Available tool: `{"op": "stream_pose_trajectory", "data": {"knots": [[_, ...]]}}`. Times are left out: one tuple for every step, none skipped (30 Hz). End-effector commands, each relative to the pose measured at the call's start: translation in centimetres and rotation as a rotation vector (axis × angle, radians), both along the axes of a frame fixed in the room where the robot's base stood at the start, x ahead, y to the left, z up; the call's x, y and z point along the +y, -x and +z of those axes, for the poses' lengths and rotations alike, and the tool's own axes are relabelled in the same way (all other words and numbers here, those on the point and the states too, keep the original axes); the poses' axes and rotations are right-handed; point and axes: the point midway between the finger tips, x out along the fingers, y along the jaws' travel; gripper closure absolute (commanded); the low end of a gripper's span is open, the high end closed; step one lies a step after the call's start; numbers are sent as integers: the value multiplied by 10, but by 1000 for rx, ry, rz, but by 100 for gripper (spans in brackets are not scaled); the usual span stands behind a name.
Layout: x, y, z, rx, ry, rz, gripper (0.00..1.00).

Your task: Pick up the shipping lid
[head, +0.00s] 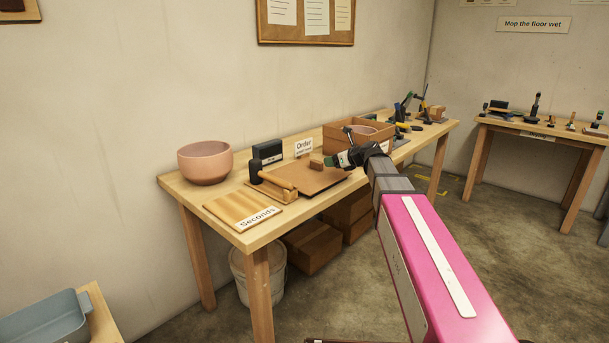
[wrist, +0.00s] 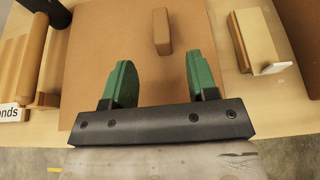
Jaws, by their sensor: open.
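The shipping lid (head: 308,180) is a flat brown board with a small block handle (head: 316,166) on top, lying on the long wooden table. In the wrist view the lid (wrist: 95,50) fills the middle, and its handle (wrist: 162,32) stands beyond the fingertips, slightly right of centre between them. My gripper (head: 338,160) is above the lid's right side in the head view. In the wrist view my gripper (wrist: 157,68) has its two green fingers wide apart with nothing between them. The fingers appear apart from the handle; their exact height above the lid is unclear.
A brown crate (head: 333,147) holding a pinkish bowl stands behind my gripper. Left of the lid are a wooden piece with a roller, a dark box (head: 267,152), a "Seconds" board (head: 228,205) and a pink bowl (head: 204,162). An "Order" sign (head: 304,147) stands behind the lid.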

Motion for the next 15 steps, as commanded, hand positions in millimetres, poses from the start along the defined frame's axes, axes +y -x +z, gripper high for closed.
{"op": "stream_pose_trajectory", "data": {"knots": [[6,-6,-3,0,1,2,47],[9,-8,-5,0,1,2,47],[14,-12,-7,1,1,3,47],[17,-15,-9,1,1,3,47],[20,-18,-10,0,1,2,47],[24,-21,-12,-1,2,2,47],[27,-23,-14,-1,2,2,47],[30,-24,-15,-1,2,2,47],[32,-26,-16,0,1,3,47],[33,-26,-17,0,1,3,47],[34,-27,-18,0,1,3,47],[35,-28,-18,-1,2,2,47],[36,-29,-19,-1,2,2,47],[38,-30,-20,-1,2,2,47],[40,-33,-21,-1,2,2,47]]}}
